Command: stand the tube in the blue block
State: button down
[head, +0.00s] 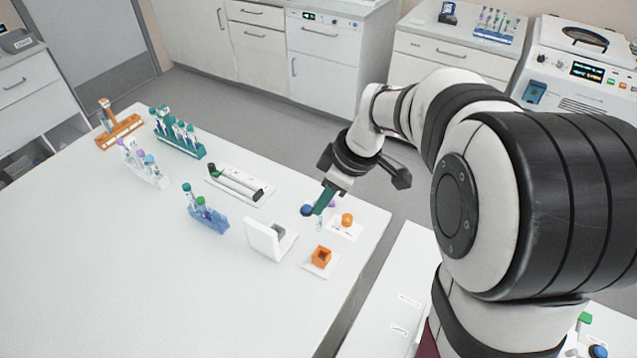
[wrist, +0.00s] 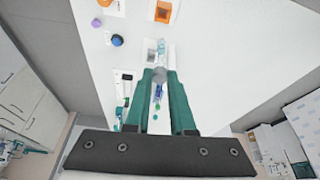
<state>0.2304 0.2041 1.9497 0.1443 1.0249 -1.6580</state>
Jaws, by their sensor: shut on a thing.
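My gripper (head: 322,207) is above the right part of the white table, its green fingers pointing down. In the wrist view its fingertips (wrist: 160,76) are shut on a small tube, with a grey end between them. The clear, pale blue tube body (wrist: 161,46) shows just beyond the fingertips. A small dark blue rounded piece (head: 307,210) is beside the fingers and also shows in the wrist view (wrist: 117,40). I cannot tell whether it is the blue block.
An orange block (head: 321,256) with a square opening, an orange knob (head: 347,220) and a grey block behind a white upright panel (head: 262,241) stand nearby. A blue rack (head: 208,217) with tubes and a white tray (head: 238,186) are left. The table's front left is clear.

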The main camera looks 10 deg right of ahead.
jog(key=w+a, duration=0.8)
jog(key=a, duration=0.3)
jog(key=w+a, duration=0.7)
jog(key=a, duration=0.4)
notch_tip(320, 180, down, 7)
jog(key=shift+r, duration=0.2)
jog(key=shift+f, duration=0.55)
jog(key=shift+f, duration=0.4)
dwell(0.7)
jog(key=shift+f, duration=0.6)
jog(key=shift+f, duration=0.1)
jog(key=shift+f, duration=0.5)
